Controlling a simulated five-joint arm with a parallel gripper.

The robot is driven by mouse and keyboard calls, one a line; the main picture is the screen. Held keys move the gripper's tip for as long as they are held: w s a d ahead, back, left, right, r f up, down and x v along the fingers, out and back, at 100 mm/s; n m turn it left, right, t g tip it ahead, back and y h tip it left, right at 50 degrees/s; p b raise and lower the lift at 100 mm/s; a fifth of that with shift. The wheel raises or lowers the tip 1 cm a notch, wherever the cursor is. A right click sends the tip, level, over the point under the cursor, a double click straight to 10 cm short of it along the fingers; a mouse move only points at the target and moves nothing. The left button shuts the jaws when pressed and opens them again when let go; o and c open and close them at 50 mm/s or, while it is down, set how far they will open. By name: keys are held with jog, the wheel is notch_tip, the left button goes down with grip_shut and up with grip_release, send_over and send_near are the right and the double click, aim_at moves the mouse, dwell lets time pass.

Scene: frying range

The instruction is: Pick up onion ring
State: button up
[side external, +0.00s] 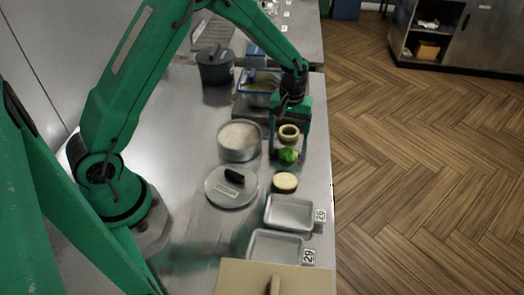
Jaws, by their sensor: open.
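A pale, ring-shaped piece (289,132), which looks like the onion ring, shows between the fingers of my gripper (290,156). My gripper points down over the steel counter and its fingers are apart. A bright green item (288,157) lies at the fingertips, just nearer the camera than the ring. I cannot tell whether either finger touches the ring or the green item.
A round pale slice (285,182) lies nearer the camera, then two metal trays (290,211) (276,247). A pot (239,141) and a lid (231,187) stand to the left. A blue-rimmed container (262,88) and a dark pot (215,67) are behind. The counter's right edge is close.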

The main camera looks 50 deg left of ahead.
jog(key=c, duration=0.9)
jog(key=shift+o, duration=0.2)
jog(key=shift+r, duration=0.15)
jog(key=shift+r, duration=0.5)
jog(key=r, duration=0.3)
jog(key=shift+s+d+r, duration=0.1)
jog(key=shift+s+d, duration=0.05)
jog(key=shift+d, duration=0.15)
jog(key=s+d+r, duration=0.6)
jog(key=d, duration=0.3)
jog(key=shift+d+r, duration=0.2)
jog(key=shift+r, duration=0.05)
jog(key=shift+a, duration=0.1)
jog(key=s+a+n, duration=0.3)
jog(key=s+a, duration=0.1)
jog(key=a, duration=0.3)
jog(key=s+a+n, duration=0.2)
jog(key=s+a, duration=0.1)
jog(key=a, duration=0.5)
jog(key=shift+s+n, duration=0.4)
